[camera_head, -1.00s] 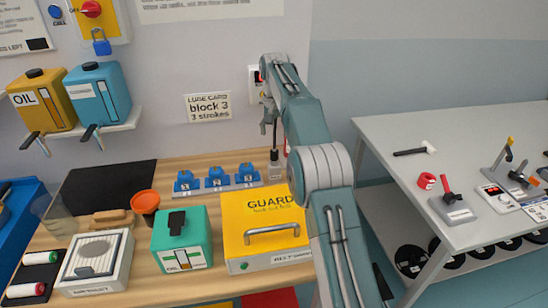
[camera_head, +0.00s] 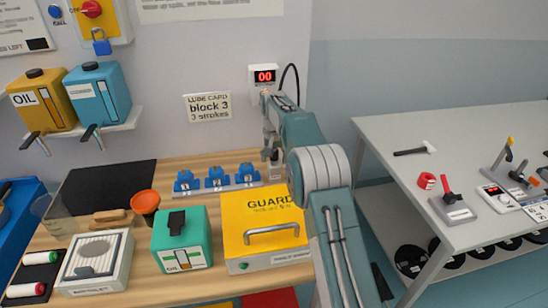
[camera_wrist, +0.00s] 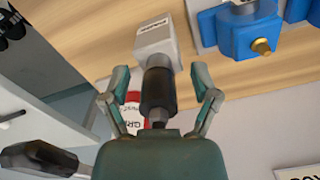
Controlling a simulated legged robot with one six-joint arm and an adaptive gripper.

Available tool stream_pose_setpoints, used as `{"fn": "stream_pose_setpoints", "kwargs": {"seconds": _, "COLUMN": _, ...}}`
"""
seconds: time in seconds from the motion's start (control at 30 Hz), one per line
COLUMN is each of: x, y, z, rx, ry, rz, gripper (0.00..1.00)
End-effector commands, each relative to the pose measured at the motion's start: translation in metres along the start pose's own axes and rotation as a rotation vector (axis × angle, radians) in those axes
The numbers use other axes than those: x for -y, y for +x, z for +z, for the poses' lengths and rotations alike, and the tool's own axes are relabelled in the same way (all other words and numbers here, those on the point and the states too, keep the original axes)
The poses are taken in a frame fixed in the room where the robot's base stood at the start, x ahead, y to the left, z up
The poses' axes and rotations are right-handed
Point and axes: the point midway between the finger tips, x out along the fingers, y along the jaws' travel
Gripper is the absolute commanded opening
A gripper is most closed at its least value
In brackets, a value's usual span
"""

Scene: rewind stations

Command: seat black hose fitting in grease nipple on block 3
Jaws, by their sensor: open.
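The black hose fitting (camera_wrist: 158,92) stands in a grey holder (camera_wrist: 157,40) in the wrist view. My gripper (camera_wrist: 159,75) is open, with one finger on each side of the fitting and visible gaps between. In the head view my gripper (camera_head: 270,148) is just above the holder (camera_head: 276,170) and hides most of the fitting. Block 3 (camera_head: 247,174) is the rightmost of the blue blocks, left of the holder. A blue block with a brass grease nipple (camera_wrist: 262,46) shows at upper right in the wrist view; its number is not visible there.
The yellow guard box (camera_head: 262,210) stands in front of the holder. Blocks 1 (camera_head: 187,183) and 2 (camera_head: 215,179) stand left of block 3. A wall counter (camera_head: 264,76) reads 00, with a black hose (camera_head: 292,70) beside it. A red-and-white can (camera_wrist: 131,110) is beyond one finger.

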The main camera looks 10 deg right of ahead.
Motion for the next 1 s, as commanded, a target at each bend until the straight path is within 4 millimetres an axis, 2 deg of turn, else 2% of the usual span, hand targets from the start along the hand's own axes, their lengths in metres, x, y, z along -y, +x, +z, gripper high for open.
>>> {"fn": "stream_pose_setpoints", "kwargs": {"seconds": 0.1, "x": 0.000, "y": 0.000, "z": 0.000, "rx": 0.000, "ry": 0.000, "rz": 0.000, "gripper": 0.78}}
{"fn": "stream_pose_setpoints", "kwargs": {"seconds": 0.27, "x": 0.000, "y": 0.000, "z": 0.000, "rx": 0.000, "ry": 0.000, "rz": 0.000, "gripper": 0.07}}
{"fn": "stream_pose_setpoints", "kwargs": {"seconds": 0.3, "x": 0.000, "y": 0.000, "z": 0.000, "rx": 0.000, "ry": 0.000, "rz": 0.000, "gripper": 0.00}}
{"fn": "stream_pose_setpoints", "kwargs": {"seconds": 0.73, "x": 0.000, "y": -0.004, "z": -0.001, "rx": 0.000, "ry": 0.000, "rz": 0.000, "gripper": 0.00}}
{"fn": "stream_pose_setpoints", "kwargs": {"seconds": 1.0, "x": 0.000, "y": -0.035, "z": 0.001, "rx": -0.002, "ry": 0.000, "rz": -0.001, "gripper": 0.00}}
